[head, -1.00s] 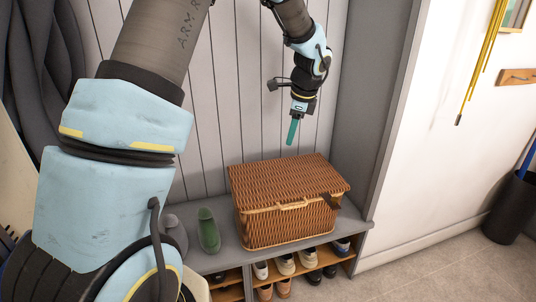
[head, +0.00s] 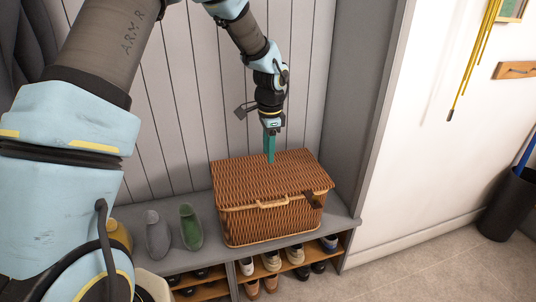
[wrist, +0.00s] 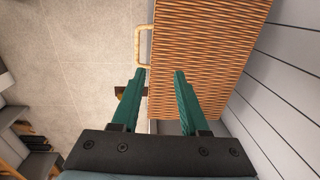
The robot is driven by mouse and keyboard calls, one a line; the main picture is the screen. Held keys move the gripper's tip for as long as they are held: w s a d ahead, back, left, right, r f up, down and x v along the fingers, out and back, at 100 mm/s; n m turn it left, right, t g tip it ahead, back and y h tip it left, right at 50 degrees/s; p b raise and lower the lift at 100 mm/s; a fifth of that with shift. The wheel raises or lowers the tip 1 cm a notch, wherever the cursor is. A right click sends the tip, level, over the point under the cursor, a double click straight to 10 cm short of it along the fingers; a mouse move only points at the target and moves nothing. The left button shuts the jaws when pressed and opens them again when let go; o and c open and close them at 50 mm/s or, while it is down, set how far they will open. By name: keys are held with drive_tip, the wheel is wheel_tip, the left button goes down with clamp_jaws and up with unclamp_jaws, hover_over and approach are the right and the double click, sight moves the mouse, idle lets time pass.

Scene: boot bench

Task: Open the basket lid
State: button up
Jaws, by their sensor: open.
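The brown wicker basket (head: 262,222) sits on the grey bench with its lid (head: 240,177) closed. A pale handle (head: 272,203) is on its front face, and a dark brown strap or latch (head: 315,198) shows near the front right corner. My gripper (head: 269,160) points down above the rear part of the lid in the head view. In the wrist view my gripper (wrist: 159,72) is open and empty, its two green fingers apart over the lid's edge (wrist: 205,50). The handle (wrist: 140,45) lies just beyond the left finger there. I cannot tell the height above the lid.
Cubbies below hold several shoes (head: 271,261). A panelled wall (head: 185,120) stands behind, and a side panel (head: 352,130) to the right. The floor in front is clear.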

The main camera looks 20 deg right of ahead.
drive_tip(key=shift+w+f, duration=0.1)
drive_tip(key=shift+f, duration=1.15)
drive_tip(key=shift+c, duration=0.3)
clamp_jaws()
drive_tip(key=shift+o, duration=0.3)
unclamp_jaws()
wheel_tip(320, 180, up, 11)
drive_tip(key=s+b, duration=0.1)
drive_tip(key=shift+b, duration=0.35)
drive_tip(key=shift+f, duration=0.15)
drive_tip(key=shift+c, duration=0.3)
